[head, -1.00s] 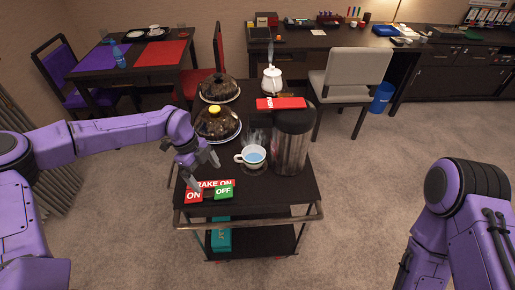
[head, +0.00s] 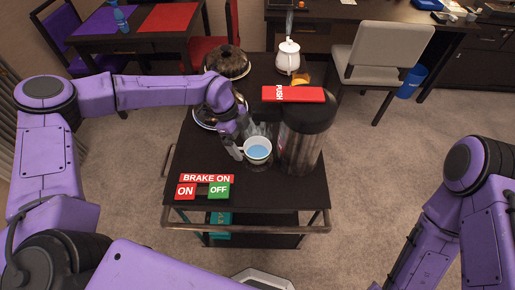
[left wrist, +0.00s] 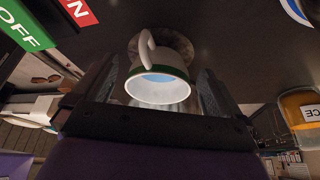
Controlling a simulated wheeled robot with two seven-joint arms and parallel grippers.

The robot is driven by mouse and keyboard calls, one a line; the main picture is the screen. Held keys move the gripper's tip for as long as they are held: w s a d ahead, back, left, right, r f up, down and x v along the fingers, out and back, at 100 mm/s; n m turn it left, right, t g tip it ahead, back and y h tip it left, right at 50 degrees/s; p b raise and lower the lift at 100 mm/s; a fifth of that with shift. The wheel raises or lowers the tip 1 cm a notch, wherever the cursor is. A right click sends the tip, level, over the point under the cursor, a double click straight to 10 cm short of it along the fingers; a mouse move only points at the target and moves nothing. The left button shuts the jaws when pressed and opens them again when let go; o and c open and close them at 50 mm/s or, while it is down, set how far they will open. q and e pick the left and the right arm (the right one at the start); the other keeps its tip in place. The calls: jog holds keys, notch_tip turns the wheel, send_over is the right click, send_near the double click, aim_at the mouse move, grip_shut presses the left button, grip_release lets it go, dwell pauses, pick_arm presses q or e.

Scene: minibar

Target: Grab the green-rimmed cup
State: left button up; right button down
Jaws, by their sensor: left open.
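The cup (head: 257,151) is white with bluish liquid inside. It stands on the dark cart top, left of the dispenser. In the left wrist view the cup (left wrist: 157,80) shows a green band at its rim and a handle at its upper left. My left gripper (head: 243,143) is open at the cup, on its left side in the head view. In the left wrist view its fingers lie on either side of the cup; I cannot tell whether they touch it. My right arm shows at the right edge of the head view, but its gripper is out of view.
A tall metal dispenser (head: 303,140) with a red PUSH top (head: 293,94) stands close right of the cup. A dark cake (head: 228,61) and a white teapot (head: 288,56) are behind. Brake buttons (head: 203,186) lie at the cart's (head: 275,205) front left.

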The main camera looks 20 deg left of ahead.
aim_at(259, 150)
pick_arm(q)
jog(key=d+p, duration=0.1)
jog(key=d, duration=0.3)
jog(key=shift+f, duration=0.1)
jog(key=x, duration=0.2)
jog(key=shift+s+d+f+p, duration=0.15)
jog(key=shift+s+f+p, duration=0.05)
jog(key=shift+p, duration=0.15)
jog(key=shift+w+d+f, duration=0.1)
jog(key=shift+w+f, duration=0.05)
jog(key=shift+f, duration=0.2)
jog(key=c, duration=0.8)
jog(key=shift+r, duration=0.1)
